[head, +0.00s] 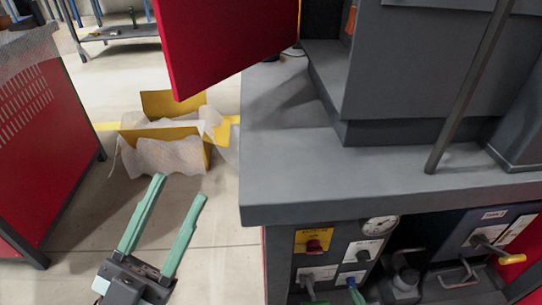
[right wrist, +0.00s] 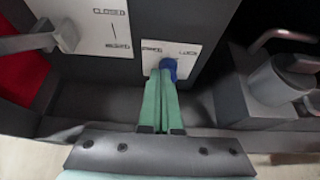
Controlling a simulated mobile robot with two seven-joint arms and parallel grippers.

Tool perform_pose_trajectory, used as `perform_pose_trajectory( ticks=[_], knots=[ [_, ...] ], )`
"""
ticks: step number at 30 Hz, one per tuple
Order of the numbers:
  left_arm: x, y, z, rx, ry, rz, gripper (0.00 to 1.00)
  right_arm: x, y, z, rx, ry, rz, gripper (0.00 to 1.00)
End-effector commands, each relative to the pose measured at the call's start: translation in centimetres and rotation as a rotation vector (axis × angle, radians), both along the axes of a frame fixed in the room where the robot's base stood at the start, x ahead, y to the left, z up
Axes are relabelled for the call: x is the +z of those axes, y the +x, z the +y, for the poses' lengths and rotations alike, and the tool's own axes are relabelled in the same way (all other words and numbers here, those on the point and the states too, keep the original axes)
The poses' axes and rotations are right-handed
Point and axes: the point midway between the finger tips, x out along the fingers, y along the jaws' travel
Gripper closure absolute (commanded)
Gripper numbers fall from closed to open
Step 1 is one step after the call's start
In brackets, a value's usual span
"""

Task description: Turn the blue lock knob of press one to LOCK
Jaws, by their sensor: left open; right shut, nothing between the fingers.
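The blue lock knob (right wrist: 169,66) sits on a small white label plate (right wrist: 183,50) in the right wrist view. The plate has a word at each side; the right one looks like LOCK. My right gripper (right wrist: 160,78) is shut and empty, its green fingertips at the knob and partly covering it. I cannot tell if they touch it or which way the knob points. In the head view the right fingers (head: 356,294) show at the bottom edge, below the panel's white plates. My left gripper (head: 180,188) is open and empty above the floor at left.
A grey lever handle (right wrist: 65,35) on a CLOSED plate is left of the knob. A grey canister (right wrist: 275,82) is to the right. The grey bench top (head: 280,190) overhangs the panel. A yellow box (head: 172,133) with wrapping lies on the floor.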

Motion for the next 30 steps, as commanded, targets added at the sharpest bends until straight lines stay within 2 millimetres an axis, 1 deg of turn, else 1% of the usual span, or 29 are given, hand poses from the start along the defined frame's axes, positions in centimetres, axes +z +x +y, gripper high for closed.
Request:
perform_pose_trajectory(
  ticks=[1,3,9,30],
  knots=[
    [0.0,0.0,0.0,0.0,0.0,0.0,0.5,0.1,0.7,0.1,0.0,0.0,-0.002,1.0],
    [0.0,0.0,0.0,0.0,0.0,0.0,0.5,0.1,1.3,0.2,0.0,0.002,-0.002,1.0],
    [0.0,0.0,0.0,0.0,0.0,0.0,0.5,0.0,2.3,0.2,0.0,0.001,0.0,1.0],
    [0.1,0.0,0.0,0.0,-0.002,0.0,0.5,-0.3,2.3,0.1,-0.001,0.003,0.001,1.0]
  ],
)
